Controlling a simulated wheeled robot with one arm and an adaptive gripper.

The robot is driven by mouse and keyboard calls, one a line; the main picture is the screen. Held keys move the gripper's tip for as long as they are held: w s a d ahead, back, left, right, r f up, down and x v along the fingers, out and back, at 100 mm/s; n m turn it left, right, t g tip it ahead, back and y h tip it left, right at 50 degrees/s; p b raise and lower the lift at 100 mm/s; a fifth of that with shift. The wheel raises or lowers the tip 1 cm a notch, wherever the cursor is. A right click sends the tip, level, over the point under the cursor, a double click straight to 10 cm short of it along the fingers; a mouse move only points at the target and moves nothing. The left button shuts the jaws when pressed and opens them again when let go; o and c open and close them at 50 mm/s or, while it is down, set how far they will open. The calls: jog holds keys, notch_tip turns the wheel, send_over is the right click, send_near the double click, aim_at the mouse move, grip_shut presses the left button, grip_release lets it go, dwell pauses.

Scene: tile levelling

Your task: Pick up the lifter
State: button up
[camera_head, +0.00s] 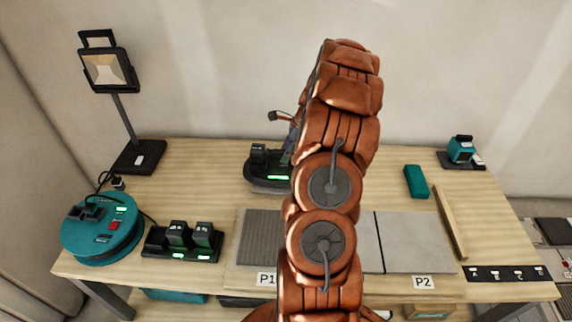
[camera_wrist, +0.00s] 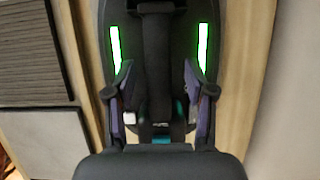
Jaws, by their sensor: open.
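A dark upright tool (camera_wrist: 157,60), which I take to be the lifter, stands in a black oval dock (camera_wrist: 203,95) with two green light strips. In the head view, the dock (camera_head: 267,188) sits at the back middle of the table, partly hidden by my arm. A dark block (camera_head: 259,154) shows on its left part. My gripper (camera_wrist: 158,78) is open over the dock, with one finger on each side of the tool. I cannot tell whether the fingers touch it. The arm hides most of the gripper in the head view.
A ribbed grey panel (camera_head: 258,235) by P1 and plain grey slabs (camera_head: 415,242) by P2 lie in front. A teal cable reel (camera_head: 100,240), a charger (camera_head: 180,250) and a lamp (camera_head: 108,70) are left. A teal block (camera_head: 416,182) and small device (camera_head: 462,150) are right.

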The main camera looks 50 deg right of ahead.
jog(key=shift+p+x, duration=0.3)
jog(key=shift+x, duration=1.05)
jog(key=shift+a+f, duration=0.1)
jog(key=shift+f, duration=0.15)
jog(key=shift+c, duration=0.2)
grip_shut()
